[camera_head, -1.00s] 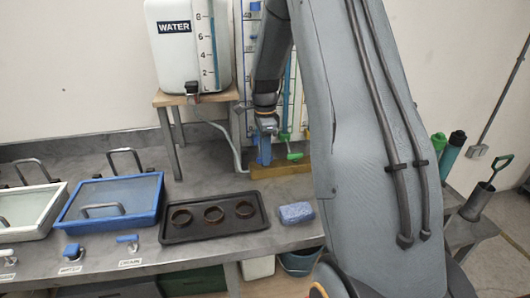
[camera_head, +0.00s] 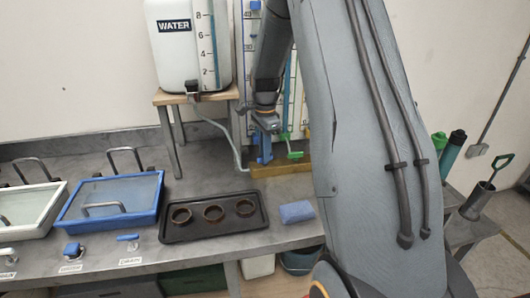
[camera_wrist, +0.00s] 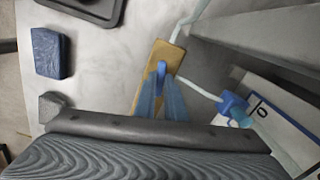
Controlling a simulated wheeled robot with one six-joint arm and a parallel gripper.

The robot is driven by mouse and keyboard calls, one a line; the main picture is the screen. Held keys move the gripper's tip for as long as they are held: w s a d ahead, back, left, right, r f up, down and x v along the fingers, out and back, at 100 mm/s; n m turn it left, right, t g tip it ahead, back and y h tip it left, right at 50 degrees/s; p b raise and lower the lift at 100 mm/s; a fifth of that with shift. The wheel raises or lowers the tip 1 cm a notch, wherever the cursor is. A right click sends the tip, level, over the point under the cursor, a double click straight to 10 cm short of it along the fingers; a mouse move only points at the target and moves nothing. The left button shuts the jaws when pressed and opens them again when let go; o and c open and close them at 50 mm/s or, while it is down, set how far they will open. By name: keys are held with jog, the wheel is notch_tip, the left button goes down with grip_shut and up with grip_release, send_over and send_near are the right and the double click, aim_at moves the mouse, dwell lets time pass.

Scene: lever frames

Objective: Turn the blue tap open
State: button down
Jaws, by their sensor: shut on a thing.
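The blue tap (camera_head: 264,150) stands upright on a wooden block at the back of the bench, below a gauge board. In the wrist view its blue top (camera_wrist: 161,68) shows above the block. My gripper (camera_head: 266,132) comes down on it from above. In the wrist view my gripper (camera_wrist: 161,88) has its two fingers close together around the blue part, shut on it. The fingers hide much of the tap, so its exact angle is hard to tell.
A green tap (camera_head: 294,154) sits close to the right on the wooden block (camera_head: 285,170). A white water tank (camera_head: 172,60) on a stand is at the left. A dark tray (camera_head: 185,236) with three rings and a blue sponge (camera_head: 297,211) lie in front. A thin hose runs beside the block.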

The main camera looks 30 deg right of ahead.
jog(key=n, duration=0.4)
jog(key=shift+n, duration=0.3)
jog(key=n, duration=0.3)
jog(key=shift+r+n, duration=0.1)
jog(key=shift+n, duration=0.2)
jog(key=n, duration=0.3)
jog(key=shift+n, duration=0.3)
jog(key=shift+n+p, duration=0.35)
jog(key=shift+n, duration=1.35)
jog(key=c, duration=1.8)
grip_release()
